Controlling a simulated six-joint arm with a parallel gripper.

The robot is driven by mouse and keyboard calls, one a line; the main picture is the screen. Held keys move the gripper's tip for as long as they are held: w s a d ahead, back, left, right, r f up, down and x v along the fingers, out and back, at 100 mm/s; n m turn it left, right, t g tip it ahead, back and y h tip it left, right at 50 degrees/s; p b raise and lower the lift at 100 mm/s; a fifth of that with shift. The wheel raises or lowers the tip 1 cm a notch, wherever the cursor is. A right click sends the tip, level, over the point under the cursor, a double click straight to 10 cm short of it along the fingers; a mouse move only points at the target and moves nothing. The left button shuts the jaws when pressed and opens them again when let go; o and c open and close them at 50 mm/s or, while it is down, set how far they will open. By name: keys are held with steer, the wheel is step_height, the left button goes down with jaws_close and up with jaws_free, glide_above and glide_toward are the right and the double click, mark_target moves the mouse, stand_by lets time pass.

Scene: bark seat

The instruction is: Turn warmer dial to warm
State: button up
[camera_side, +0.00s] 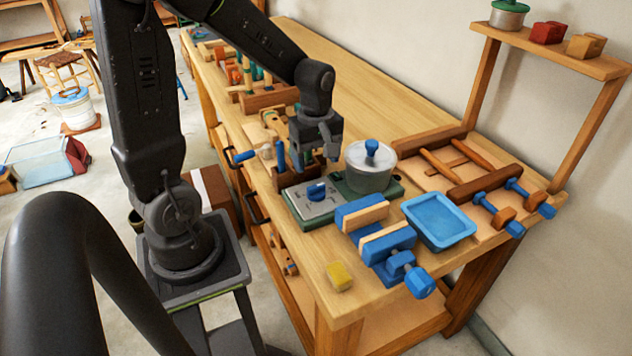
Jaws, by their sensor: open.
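The warmer (352,192) is a green base on the workbench with a grey metal panel (317,204) at its left end. A blue dial (317,191) stands on that panel; its setting is too small to read. A lidded grey pot (369,168) with a blue knob sits on the right part of the warmer. My gripper (318,160) points down above and behind the dial, left of the pot. It is open and empty, apart from the dial. Its fingertips are small and dark here, so the exact gap to the panel is unclear.
A blue vise with wooden jaws (376,229), a blue tray (438,222) and a yellow block (339,276) lie in front and to the right. Tools crowd the bench behind my gripper. A shelf (560,52) rises at the back right.

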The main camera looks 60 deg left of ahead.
mark_target(316, 186)
step_height(316, 186, down, 7)
steer(key=shift+f, duration=0.1)
steer(key=shift+c, duration=0.3)
steer(key=c, duration=0.9)
steer(key=shift+o, duration=0.2)
